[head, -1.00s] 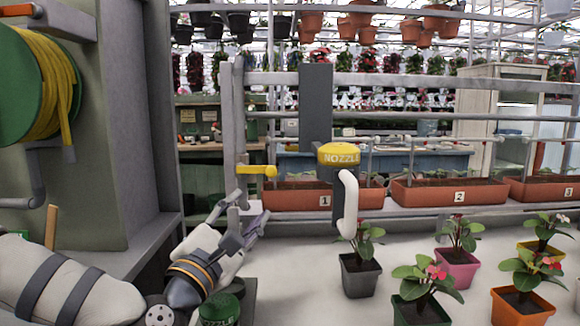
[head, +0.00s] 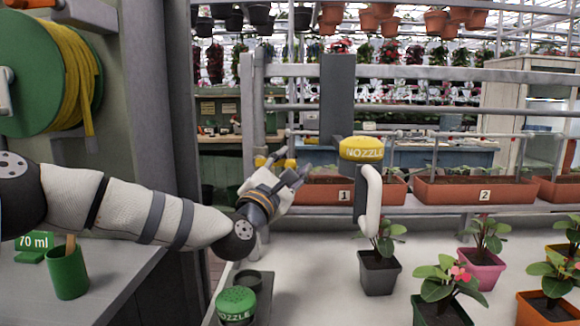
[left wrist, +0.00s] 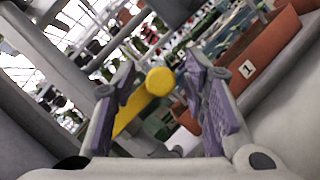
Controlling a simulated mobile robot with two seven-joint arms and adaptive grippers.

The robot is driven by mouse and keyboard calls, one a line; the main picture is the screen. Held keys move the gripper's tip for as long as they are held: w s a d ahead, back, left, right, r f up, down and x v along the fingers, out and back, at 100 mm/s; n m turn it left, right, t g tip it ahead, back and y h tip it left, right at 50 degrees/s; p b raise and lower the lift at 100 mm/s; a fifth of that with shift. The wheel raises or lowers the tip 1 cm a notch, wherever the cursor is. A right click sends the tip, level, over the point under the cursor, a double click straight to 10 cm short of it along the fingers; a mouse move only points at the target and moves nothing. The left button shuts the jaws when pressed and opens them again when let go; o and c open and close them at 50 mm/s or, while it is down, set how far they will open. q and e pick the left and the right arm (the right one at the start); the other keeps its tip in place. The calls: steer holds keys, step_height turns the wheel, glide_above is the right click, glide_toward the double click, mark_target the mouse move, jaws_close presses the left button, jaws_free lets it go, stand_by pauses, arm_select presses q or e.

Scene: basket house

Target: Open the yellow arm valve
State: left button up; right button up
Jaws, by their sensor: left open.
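The yellow arm valve (head: 271,162) is on the grey post behind the bench, partly hidden by my left gripper in the head view. In the left wrist view, its yellow arm with a round knob end (left wrist: 158,81) lies between my two purple-padded fingers, with visible space on both sides. My left gripper (head: 297,176) is open and reaches up to the valve from the front. I cannot tell whether a finger touches it. My right gripper is not in view.
A yellow-topped nozzle (head: 362,150) with a pale handle hangs right of the gripper. A green-capped nozzle container (head: 236,304) stands below the arm. A green cup (head: 68,272) is at lower left. Planter 1 (head: 327,190) lies behind the gripper; potted plants fill the right.

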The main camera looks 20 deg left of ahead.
arm_select(q)
jaws_close()
steer(key=shift+f, duration=0.1)
